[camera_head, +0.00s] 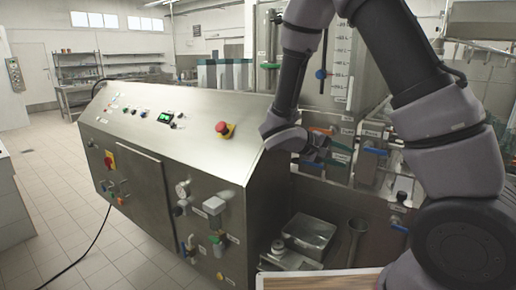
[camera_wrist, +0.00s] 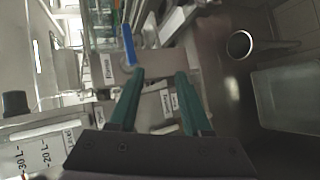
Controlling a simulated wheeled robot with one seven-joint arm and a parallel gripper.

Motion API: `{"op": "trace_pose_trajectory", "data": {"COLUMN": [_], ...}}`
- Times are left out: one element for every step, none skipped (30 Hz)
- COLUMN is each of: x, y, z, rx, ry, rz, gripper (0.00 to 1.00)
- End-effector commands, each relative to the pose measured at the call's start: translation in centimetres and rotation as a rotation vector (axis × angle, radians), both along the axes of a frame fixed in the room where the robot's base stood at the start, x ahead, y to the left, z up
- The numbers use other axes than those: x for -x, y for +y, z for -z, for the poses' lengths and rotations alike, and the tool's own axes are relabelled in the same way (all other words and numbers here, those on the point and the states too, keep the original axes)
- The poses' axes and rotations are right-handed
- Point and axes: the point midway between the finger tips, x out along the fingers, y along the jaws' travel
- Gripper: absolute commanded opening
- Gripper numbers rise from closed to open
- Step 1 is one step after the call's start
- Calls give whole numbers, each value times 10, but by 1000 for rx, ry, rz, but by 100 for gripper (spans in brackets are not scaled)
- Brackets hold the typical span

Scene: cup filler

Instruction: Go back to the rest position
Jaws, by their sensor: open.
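My gripper (camera_head: 338,154) is in front of the machine's right-hand section, at the height of the valves. In the wrist view my gripper (camera_wrist: 160,76) shows two green fingers well apart, with nothing held between them. A blue valve handle (camera_wrist: 129,44) lies just beyond the left finger in that view, apart from it as far as I can tell. My grey arm comes in from the right of the head view and bends down to the gripper.
The steel machine (camera_head: 165,115) has a red emergency button (camera_head: 223,128) on its sloped panel. A blue valve (camera_head: 376,151) is right of my gripper. Below are a metal box (camera_head: 309,237) and a funnel-like part (camera_head: 356,232). Open tiled floor (camera_head: 45,185) lies left.

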Motion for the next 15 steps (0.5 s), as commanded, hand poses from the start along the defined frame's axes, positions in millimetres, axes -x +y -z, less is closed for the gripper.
{"op": "trace_pose_trajectory", "data": {"x": [12,19,29,36,44,53,60,67,75,81,87,94,99,104,110], "y": [-12,-18,-24,-27,-30,-33,-35,-36,-37,-37,-36,-35,-34,-33,-30], "z": [-12,-17,-23,-28,-32,-38,-43,-47,-54,-59,-64,-71,-76,-82,-90], "rx": [-79,-123,-184,-232,-280,-346,-395,-446,-515,-567,-617,-686,-739,-789,-857], "ry": [8,18,29,35,40,44,46,46,41,37,30,18,7,-6,-27], "rz": [69,103,148,178,207,240,264,284,309,326,339,354,363,367,372], "gripper": [49,49,49,49,49,49,49,49,49,49,49,49,49,49,49]}}
